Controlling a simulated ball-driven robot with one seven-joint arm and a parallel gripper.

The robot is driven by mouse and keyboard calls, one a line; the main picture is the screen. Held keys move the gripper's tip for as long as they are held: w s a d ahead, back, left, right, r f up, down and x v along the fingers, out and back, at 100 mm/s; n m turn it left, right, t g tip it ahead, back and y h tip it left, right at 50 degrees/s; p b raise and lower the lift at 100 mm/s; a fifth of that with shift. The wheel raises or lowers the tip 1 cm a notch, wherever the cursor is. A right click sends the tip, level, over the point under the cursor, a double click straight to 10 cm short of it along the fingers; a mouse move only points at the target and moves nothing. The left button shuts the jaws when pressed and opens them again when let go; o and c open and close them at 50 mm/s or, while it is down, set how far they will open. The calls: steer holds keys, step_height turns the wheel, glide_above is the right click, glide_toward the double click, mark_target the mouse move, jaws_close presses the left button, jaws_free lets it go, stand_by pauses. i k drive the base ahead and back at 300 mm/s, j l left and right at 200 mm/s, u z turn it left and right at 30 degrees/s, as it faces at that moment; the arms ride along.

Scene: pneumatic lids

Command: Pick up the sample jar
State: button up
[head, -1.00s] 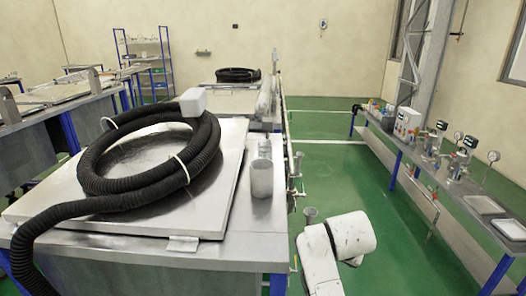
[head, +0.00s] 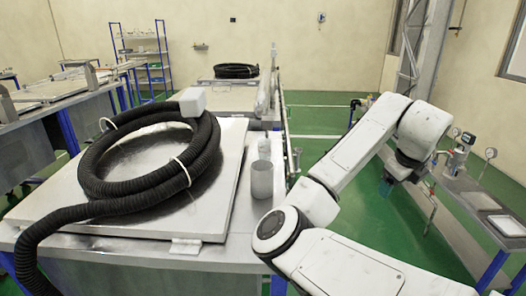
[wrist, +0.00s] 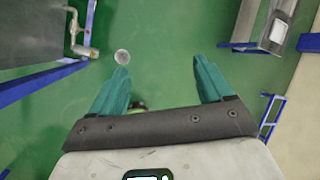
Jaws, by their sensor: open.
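I cannot tell for certain which vessel is the sample jar. A grey, open-topped cylinder (head: 262,180) stands upright on the right edge of the near steel table. A smaller clear jar (head: 264,149) stands just behind it. My gripper (head: 388,187) is right of both, out over the green floor, well apart from them. Its teal fingers are mostly hidden under the wrist in the head view. In the wrist view my gripper (wrist: 165,75) is open, with only green floor between the fingertips. A small round pale thing (wrist: 122,57) shows beside the left fingertip; I cannot tell what it is.
A thick black hose (head: 100,170) lies coiled on the plate on the near table (head: 150,265). A pipe with a valve (wrist: 80,40) runs along a table side. A side bench (head: 470,200) with gauges and trays stands at right. Green floor between is open.

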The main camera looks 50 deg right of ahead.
mark_target(264, 149)
steer(key=i, duration=1.45)
